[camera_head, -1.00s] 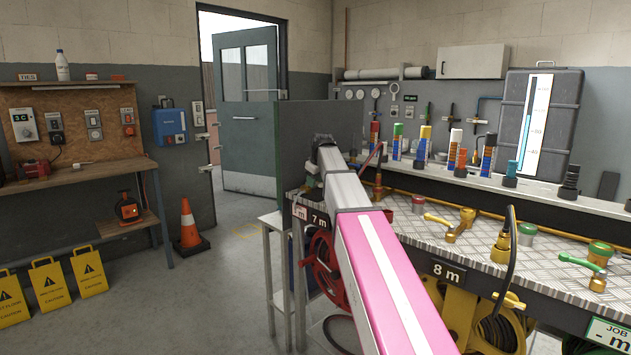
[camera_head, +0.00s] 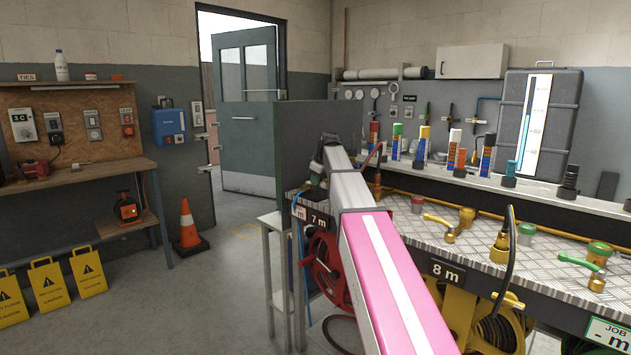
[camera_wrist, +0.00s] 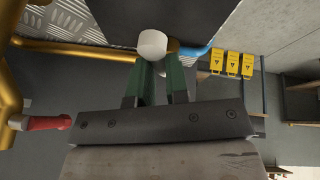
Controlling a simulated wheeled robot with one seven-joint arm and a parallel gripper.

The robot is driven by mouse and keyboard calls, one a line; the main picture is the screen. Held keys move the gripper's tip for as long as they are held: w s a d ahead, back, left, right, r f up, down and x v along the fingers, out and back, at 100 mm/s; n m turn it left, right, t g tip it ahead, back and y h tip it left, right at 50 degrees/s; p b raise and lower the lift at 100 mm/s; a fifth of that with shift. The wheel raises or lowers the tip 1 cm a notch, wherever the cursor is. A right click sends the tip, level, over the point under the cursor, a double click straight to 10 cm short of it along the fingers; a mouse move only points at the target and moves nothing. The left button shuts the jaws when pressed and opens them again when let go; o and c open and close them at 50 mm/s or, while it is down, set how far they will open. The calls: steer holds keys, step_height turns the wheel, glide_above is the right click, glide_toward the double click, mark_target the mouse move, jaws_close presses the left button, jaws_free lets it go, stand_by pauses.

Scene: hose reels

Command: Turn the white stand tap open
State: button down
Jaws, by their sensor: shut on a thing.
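My gripper (camera_wrist: 158,75) has green fingers and is closed around a white rounded piece (camera_wrist: 152,43), which looks like the white stand tap's handle. It sits at the fingertips in the wrist view. In the head view my gripper (camera_head: 316,178) is at the left end of the bench, and my arm hides most of the tap there. How far the handle is turned cannot be told.
The metal-topped bench (camera_head: 480,248) carries yellow taps (camera_head: 450,226) and a green-handled tap (camera_head: 590,264). A red-handled part (camera_wrist: 45,122) is left of my gripper in the wrist view. A red hose reel (camera_head: 328,270) is below. Floor at left is open, with a cone (camera_head: 188,226).

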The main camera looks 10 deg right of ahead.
steer(key=shift+w+d+n+g+y, duration=0.2)
steer(key=shift+w+n+y, duration=0.1)
steer(key=shift+n, duration=0.45)
steer(key=shift+w+d+n+g+y, duration=0.15)
steer(key=shift+w+n+g, duration=0.1)
steer(key=shift+n, duration=0.55)
steer(key=shift+w+d+n+g+y, duration=0.2)
steer(key=shift+w+n+y, duration=0.1)
steer(key=shift+n, duration=0.45)
steer(key=c, duration=1.1)
jaws_free()
steer(key=v, duration=1)
steer(key=shift+d+r, duration=0.2)
steer(key=shift+r, duration=0.15)
steer(key=shift+s, duration=0.1)
